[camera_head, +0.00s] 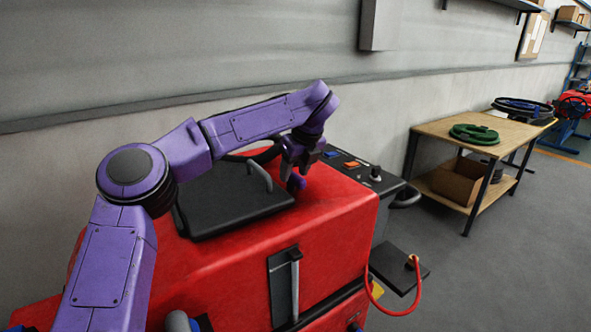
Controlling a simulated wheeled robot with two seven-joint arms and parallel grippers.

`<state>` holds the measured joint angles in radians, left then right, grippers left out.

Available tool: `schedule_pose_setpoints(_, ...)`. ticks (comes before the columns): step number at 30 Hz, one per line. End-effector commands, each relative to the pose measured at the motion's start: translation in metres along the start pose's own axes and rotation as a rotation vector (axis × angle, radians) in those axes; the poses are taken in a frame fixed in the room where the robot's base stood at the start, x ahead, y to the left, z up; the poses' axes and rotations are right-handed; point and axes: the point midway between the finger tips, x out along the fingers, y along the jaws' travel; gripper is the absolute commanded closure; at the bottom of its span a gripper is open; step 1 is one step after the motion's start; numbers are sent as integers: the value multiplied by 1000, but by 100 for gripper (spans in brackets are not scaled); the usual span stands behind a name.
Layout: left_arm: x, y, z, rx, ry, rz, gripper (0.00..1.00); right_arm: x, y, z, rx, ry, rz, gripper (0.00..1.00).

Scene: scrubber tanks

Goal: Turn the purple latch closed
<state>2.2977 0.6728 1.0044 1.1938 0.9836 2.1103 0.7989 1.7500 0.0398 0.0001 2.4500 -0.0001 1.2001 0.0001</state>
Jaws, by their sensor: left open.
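The red scrubber machine (335,215) stands in front of me, with a black lid (225,203) on its top. A small purple piece (297,183), which looks like the purple latch, is at the right edge of the lid. My purple left arm reaches over the lid from the left. My left gripper (298,166) points down, open, right above the purple piece. I cannot tell whether its fingers are around the latch or only over it. The gripper partly hides the latch, so its turn angle is unclear. My right gripper is not in view.
A bar handle (260,176) rises from the lid close to the left gripper. A control panel (352,168) with buttons and a knob is behind. A red hose (419,285) hangs at the right side. A wooden table (445,132) stands at the right, with clear floor before it.

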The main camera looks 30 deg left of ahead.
Motion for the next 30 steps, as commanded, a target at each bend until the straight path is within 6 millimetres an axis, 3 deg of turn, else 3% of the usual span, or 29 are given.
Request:
schedule_pose_setpoints(9, 5, 0, 0, 1, -1, -1, 53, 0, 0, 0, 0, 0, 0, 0)
schedule_pose_setpoints(13, 5, 0, 0, 1, 0, 0, 96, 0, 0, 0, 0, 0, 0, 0)
schedule_pose_setpoints(14, 5, 0, 0, 1, 0, 0, 100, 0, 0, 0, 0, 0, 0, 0)
schedule_pose_setpoints(30, 7, 3, -1, 127, 1, -54, 100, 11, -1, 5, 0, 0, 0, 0)
